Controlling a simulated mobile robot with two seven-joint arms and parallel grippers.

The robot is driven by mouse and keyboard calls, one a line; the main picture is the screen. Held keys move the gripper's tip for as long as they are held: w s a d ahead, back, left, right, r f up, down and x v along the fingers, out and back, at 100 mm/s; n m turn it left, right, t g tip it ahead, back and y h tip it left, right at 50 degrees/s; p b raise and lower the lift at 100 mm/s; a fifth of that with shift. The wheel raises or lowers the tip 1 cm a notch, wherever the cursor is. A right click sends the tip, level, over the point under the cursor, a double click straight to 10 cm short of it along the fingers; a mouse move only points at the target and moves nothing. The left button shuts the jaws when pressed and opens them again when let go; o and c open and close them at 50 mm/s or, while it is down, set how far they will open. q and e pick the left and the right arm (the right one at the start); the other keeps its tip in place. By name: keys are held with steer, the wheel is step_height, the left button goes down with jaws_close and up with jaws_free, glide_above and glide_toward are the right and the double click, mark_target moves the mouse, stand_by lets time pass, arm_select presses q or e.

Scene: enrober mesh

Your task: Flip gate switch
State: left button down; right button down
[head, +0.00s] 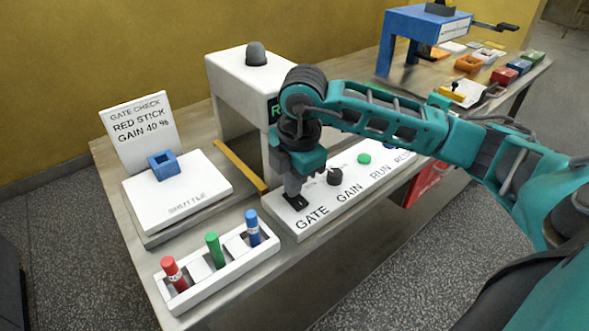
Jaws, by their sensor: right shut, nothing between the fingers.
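The gate switch (296,202) is a small black part at the left end of the white control panel (290,224), above the printed word GATE. My right gripper (293,194) points down right at the switch, shut and with nothing held. Its tip appears to be at or touching the switch; the gripper partly covers it, so I cannot tell the lever's position. A black GAIN knob (335,176) and a green RUN button (364,159) sit further right on the panel. My left gripper is not in view.
A white rack (222,276) with red, green and blue sticks stands at the front left. The white shuttle plate (176,199) holds a blue square holder (163,165), before a sign reading RED STICK, GAIN 40 %. A white machine (226,84) stands behind the panel.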

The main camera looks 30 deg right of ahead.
stand_by(0.3)
steer(key=shift+f, duration=0.3)
steer(key=shift+s, duration=0.1)
steer(key=shift+s+r, duration=0.15)
steer(key=shift+s, duration=0.5)
steer(key=shift+r, duration=0.1)
